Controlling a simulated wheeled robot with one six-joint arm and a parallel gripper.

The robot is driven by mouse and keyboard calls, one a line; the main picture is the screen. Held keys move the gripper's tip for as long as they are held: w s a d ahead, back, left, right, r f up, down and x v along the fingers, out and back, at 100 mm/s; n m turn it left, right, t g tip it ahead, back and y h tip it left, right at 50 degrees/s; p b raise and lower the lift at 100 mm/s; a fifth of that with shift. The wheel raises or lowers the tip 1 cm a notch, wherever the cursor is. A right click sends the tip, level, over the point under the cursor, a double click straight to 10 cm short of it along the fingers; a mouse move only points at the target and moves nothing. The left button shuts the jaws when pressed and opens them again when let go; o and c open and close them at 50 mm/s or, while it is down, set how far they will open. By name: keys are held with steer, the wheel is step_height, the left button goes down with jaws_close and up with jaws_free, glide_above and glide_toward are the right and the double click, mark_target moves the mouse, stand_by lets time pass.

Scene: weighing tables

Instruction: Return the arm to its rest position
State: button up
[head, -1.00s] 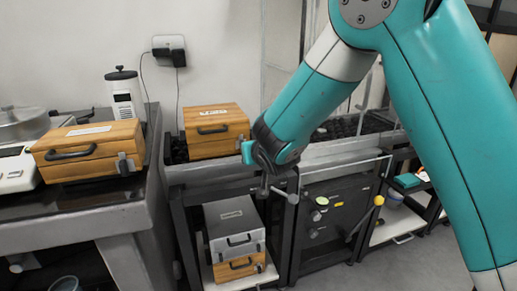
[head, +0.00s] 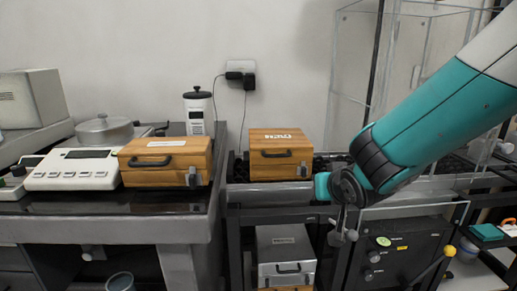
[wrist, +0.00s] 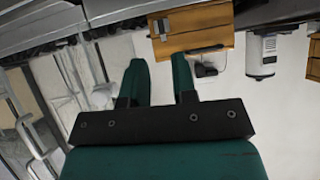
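My teal arm (head: 450,120) reaches in from the right in the head view. Its end, my gripper (head: 322,186), is in front of the dark ledge, just right of a wooden case. In the wrist view my gripper (wrist: 160,75) shows two teal fingers with a clear gap between them. Nothing is between the fingers. The wooden case (head: 281,158) stands shut on the ledge; it also shows upside down beyond the fingers in the wrist view (wrist: 192,30). The gripper appears apart from it.
Another wooden case (head: 165,160), a white scale (head: 75,172), a metal pot (head: 104,131) and a white canister (head: 199,115) stand on the left table (head: 110,230). A silver case (head: 285,250) is below the ledge. A clear-walled enclosure (head: 400,75) stands behind my arm.

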steer(key=s+a+r+n+g+y+p, duration=0.15)
steer(key=s+g, duration=0.25)
steer(key=s, duration=0.6)
steer(key=s+a+r+n+g+y+b, duration=0.1)
steer(key=s+r+n+g, duration=0.2)
steer(key=s, duration=0.7)
steer(key=s+a+r+n+g+y+p, duration=0.1)
steer(key=s+a+r+n+g, duration=0.2)
steer(key=s, duration=0.7)
step_height(320, 180, up, 19)
steer(key=d+g+p, duration=0.1)
steer(key=p, duration=2)
steer(key=shift+w+d+r, duration=0.15)
steer(key=shift+w+r, duration=0.05)
steer(key=shift+w, duration=0.1)
